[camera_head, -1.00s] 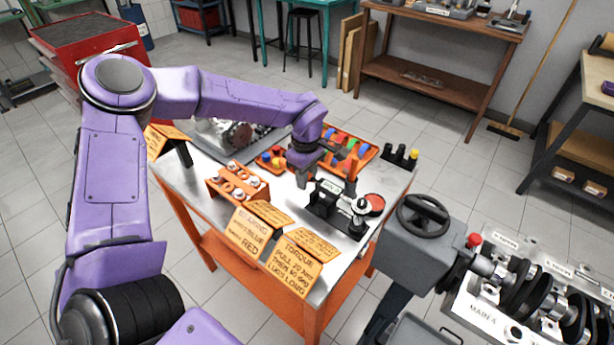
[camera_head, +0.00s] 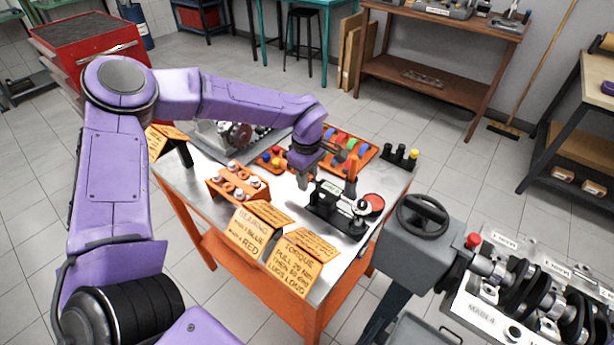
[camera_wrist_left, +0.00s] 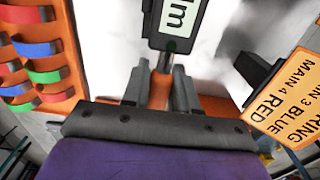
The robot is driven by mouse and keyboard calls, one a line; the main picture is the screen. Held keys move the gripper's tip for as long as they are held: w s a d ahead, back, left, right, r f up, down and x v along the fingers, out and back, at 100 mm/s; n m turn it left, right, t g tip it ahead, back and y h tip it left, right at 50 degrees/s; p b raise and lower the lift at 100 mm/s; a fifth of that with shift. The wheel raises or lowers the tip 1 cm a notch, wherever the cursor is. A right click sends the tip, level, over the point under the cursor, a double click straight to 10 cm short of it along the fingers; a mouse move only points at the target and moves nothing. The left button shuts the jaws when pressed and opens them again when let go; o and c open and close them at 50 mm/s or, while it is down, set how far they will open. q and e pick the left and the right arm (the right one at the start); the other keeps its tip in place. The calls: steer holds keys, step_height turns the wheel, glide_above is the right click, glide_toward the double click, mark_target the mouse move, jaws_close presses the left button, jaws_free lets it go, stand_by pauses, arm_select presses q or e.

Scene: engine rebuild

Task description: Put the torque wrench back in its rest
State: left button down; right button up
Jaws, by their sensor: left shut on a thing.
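My left gripper (camera_head: 303,178) is over the bench, beside the black rest (camera_head: 322,222). A black-framed display marked "Nm" (camera_wrist_left: 178,18) is just beyond the fingers. In the head view a small display (camera_head: 331,188) stands above the rest, right beside the gripper. An upright orange piece (camera_head: 350,188) is close behind the rest. I cannot tell whether the wrench touches the rest. My right gripper is not in view.
An orange rack (camera_head: 238,186) with several bearing pieces is left of the gripper. A tray of coloured shells (camera_head: 367,157) lies behind. Orange sign cards (camera_head: 297,268) line the front edge. A round red-topped tin (camera_head: 374,204) stands right of the rest. The crankshaft (camera_head: 520,295) is farther right.

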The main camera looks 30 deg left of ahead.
arm_select(q)
steer(key=shift+f+b, duration=0.55)
steer(key=shift+f, duration=0.95)
stand_by(1.0)
steer(key=c, duration=1.1)
jaws_free()
steer(key=shift+r+p, duration=1.5)
steer(key=shift+p, duration=0.3)
steer(key=o, duration=0.5)
steer(key=shift+o, duration=0.2)
